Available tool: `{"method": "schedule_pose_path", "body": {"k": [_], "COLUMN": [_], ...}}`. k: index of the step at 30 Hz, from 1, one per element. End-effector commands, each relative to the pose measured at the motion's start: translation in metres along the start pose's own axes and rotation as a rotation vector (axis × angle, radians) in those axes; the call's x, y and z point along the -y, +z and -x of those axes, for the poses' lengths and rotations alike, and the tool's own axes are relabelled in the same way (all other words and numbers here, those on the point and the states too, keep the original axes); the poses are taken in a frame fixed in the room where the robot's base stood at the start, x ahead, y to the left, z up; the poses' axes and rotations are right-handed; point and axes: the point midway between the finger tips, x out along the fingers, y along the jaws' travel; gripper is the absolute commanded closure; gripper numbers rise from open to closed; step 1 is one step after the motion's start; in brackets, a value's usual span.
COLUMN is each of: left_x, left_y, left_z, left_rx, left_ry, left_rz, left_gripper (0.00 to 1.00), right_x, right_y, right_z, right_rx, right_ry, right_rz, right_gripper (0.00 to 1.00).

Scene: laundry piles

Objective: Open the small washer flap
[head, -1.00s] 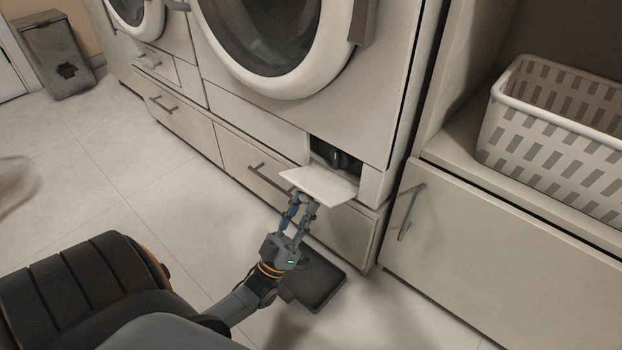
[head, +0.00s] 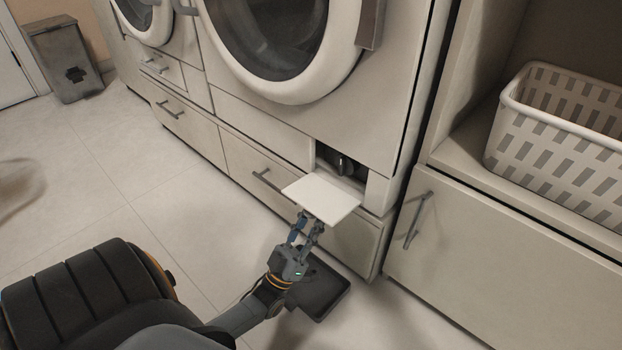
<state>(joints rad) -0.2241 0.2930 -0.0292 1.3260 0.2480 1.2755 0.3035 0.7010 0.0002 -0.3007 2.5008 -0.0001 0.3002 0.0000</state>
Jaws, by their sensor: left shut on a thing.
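The small washer flap (head: 322,198) is a pale rectangular panel at the lower right of the large washer (head: 300,125). It is swung down and stands out roughly flat from the front. Behind it is a dark recess with a round dark filter knob (head: 343,164). My left gripper (head: 309,222) is below the flap's front edge, with its fingertips at or under that edge. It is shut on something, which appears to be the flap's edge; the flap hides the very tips. My right gripper is not in view.
A dark shallow tray (head: 325,290) lies on the floor below my left gripper. A drawer (head: 345,245) with a bar handle is under the washer. A white laundry basket (head: 560,130) sits on a shelf at right. A grey bin (head: 65,62) stands far left. The left floor is mostly clear.

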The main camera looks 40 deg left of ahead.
Motion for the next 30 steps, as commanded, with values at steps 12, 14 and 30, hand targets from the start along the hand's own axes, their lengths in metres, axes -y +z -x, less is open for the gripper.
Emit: {"method": "schedule_pose_path", "body": {"k": [12, 14, 30], "left_x": [0.004, 0.004, 0.005], "left_y": [0.0, 0.0, 0.001], "left_z": [-0.002, -0.002, 0.067], "left_rx": [0.001, 0.001, 0.002], "left_ry": [-0.008, -0.008, -0.01], "left_rz": [-0.003, -0.002, -0.003], "left_gripper": [0.46, 0.46, 0.46], "right_x": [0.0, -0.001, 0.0], "right_y": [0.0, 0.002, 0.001], "right_z": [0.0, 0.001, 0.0], "right_rx": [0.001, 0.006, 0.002], "right_ry": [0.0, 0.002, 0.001], "right_rz": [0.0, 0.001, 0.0], "right_gripper": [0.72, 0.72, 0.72]}}
